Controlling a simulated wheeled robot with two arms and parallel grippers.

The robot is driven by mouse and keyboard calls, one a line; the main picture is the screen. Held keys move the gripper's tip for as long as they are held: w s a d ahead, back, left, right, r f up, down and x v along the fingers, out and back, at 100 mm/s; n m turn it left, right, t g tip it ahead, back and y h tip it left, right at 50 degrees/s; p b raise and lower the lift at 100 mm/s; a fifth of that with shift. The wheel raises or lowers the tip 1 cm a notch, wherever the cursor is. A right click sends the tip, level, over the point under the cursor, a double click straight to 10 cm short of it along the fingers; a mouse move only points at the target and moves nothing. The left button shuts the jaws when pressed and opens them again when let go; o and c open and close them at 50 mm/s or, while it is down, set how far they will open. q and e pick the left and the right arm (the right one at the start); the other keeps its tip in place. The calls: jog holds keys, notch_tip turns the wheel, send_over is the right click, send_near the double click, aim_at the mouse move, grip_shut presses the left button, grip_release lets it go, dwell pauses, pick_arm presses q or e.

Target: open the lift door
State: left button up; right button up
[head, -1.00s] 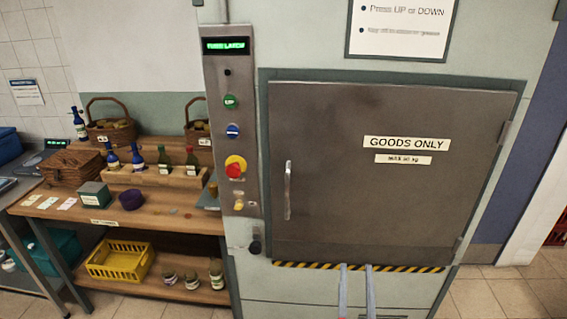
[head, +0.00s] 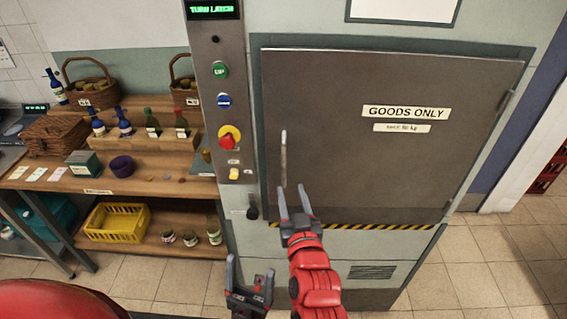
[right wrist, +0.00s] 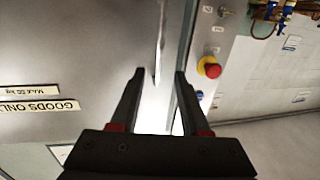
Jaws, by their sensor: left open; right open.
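The grey lift door (head: 390,160) is shut, with a "GOODS ONLY" label. Its upright metal handle (head: 284,158) is near the left edge. My right gripper (head: 293,190) is open just below the handle in the head view, with nothing between its fingers. In the right wrist view, which is upside down, the handle (right wrist: 160,45) shows beyond and between the open fingertips (right wrist: 160,72). I cannot tell whether they touch it. A small dark latch knob (head: 252,209) sits on the panel left of the door. My left gripper (head: 250,268) is open and empty, low at the front.
The control panel (head: 218,120) has a display reading "TURN LATCH", coloured buttons and a red emergency knob (head: 228,141). A wooden shelf (head: 150,187) with bottles, baskets and a yellow crate (head: 116,222) stands to the left.

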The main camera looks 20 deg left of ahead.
aim_at(284, 164)
jog(key=p+x, duration=0.4)
jog(key=x, duration=0.7)
jog(key=shift+w+a+r, duration=0.1)
jog(key=shift+w, duration=0.1)
grip_shut()
dwell(1.1)
